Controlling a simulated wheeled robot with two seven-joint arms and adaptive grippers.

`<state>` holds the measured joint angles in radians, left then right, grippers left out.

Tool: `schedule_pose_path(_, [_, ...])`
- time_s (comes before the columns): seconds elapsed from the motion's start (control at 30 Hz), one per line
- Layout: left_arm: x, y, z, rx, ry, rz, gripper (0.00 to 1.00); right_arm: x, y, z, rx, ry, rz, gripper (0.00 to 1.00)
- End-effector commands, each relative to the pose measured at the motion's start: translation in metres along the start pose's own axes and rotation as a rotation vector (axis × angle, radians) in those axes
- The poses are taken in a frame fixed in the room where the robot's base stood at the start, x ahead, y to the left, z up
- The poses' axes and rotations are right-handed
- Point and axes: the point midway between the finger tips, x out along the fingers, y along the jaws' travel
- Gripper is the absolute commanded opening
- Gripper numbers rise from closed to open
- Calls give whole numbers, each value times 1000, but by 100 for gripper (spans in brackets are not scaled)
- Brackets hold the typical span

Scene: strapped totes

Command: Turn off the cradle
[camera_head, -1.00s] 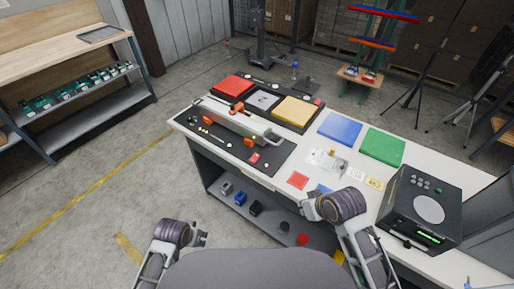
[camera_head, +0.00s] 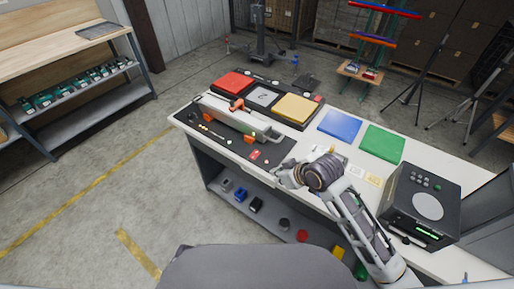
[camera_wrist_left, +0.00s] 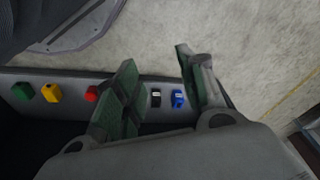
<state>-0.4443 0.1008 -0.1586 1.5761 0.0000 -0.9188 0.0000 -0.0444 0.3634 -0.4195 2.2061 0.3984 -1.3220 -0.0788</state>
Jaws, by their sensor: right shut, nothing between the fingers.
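The long grey cradle (camera_head: 225,116) with orange clamps lies on a black mat at the left of the white table. A small green patch shows near its right end. I cannot make out a switch on it. My right gripper (camera_head: 277,178) is shut and empty, at the table's front edge, in front of and to the right of the cradle and apart from it. My left gripper (camera_wrist_left: 160,88) is out of the head view; in the left wrist view its two fingers stand apart with nothing between them, above the lower shelf's edge.
A black box with green lights (camera_head: 422,203) stands at the table's right. Blue (camera_head: 340,125) and green (camera_head: 382,143) pads lie at the back, beside a tray with red and yellow blocks (camera_head: 297,108). Small coloured items sit on the shelf below.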

Motion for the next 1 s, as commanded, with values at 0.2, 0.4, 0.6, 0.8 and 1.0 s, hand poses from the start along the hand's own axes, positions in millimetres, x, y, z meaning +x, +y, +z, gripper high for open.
schedule_pose_path(0.2, [34,2,28,3,-17,2,40,6,1,-20,-52,27,-21,0])
schedule_pose_path(0.4, [61,4,56,6,-31,4,40,11,3,-36,-96,48,-39,0])
schedule_pose_path(0.6, [85,5,85,9,-43,5,40,15,7,-51,-135,67,-54,0])
schedule_pose_path(0.8, [106,6,116,12,-57,6,40,18,12,-65,-170,83,-64,0])
schedule_pose_path(1.0, [123,7,149,15,-71,7,40,20,20,-79,-202,97,-73,0])
